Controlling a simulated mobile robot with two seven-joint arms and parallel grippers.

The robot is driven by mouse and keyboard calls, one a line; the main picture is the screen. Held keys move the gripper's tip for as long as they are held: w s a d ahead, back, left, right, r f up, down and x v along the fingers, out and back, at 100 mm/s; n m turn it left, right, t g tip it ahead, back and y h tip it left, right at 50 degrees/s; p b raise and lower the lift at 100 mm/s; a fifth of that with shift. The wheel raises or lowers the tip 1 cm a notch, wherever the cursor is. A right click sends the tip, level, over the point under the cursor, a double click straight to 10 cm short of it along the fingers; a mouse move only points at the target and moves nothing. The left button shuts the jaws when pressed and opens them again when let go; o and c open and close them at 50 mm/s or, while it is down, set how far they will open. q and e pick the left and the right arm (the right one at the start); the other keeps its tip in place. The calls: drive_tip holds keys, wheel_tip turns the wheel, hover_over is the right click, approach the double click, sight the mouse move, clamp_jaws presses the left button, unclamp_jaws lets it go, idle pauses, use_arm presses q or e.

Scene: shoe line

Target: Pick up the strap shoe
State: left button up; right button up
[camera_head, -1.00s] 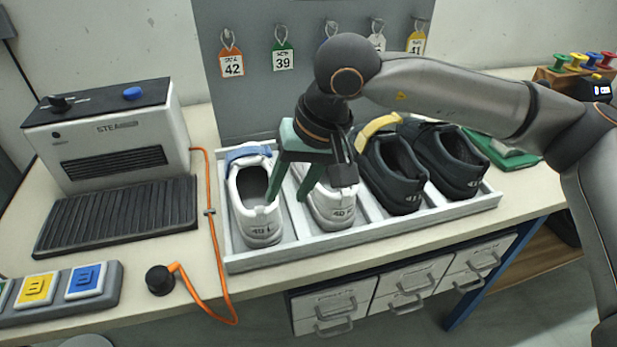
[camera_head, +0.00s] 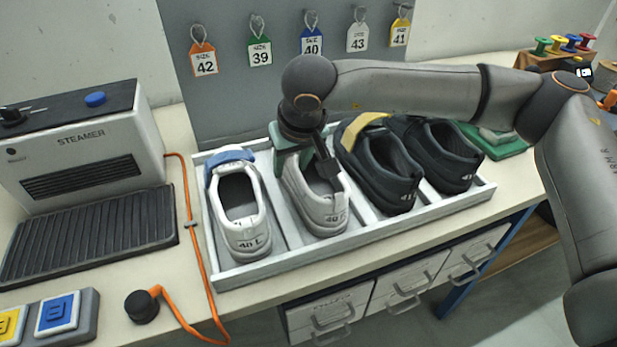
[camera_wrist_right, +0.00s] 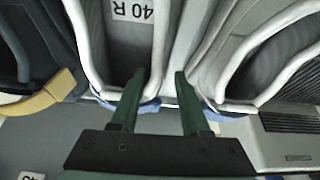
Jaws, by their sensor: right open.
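Two pale shoes and two dark shoes stand in a divided tray. The shoe marked 40 L (camera_head: 246,240) has a blue strap (camera_head: 231,157) at its far end. My right gripper (camera_head: 292,165) is open over the far end of the shoe marked 40 R (camera_head: 325,216). In the right wrist view, a blue strap (camera_wrist_right: 147,107) shows on this shoe (camera_wrist_right: 98,50), partly behind a finger. The open fingers (camera_wrist_right: 160,72) straddle its side near the strap; contact cannot be told. A dark shoe (camera_head: 385,185) has a yellow strap (camera_head: 362,128). My left gripper is not in view.
The tray (camera_head: 330,252) has low walls and dividers. A steamer (camera_head: 80,140) stands left, with an orange cable (camera_head: 190,225) beside the tray. Size tags (camera_head: 311,43) hang on the grey panel behind. Drawers (camera_head: 400,285) sit below the table's front edge.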

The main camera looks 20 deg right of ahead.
drive_tip(key=x, duration=0.3)
drive_tip(key=shift+f, duration=0.15)
clamp_jaws()
idle(1.3)
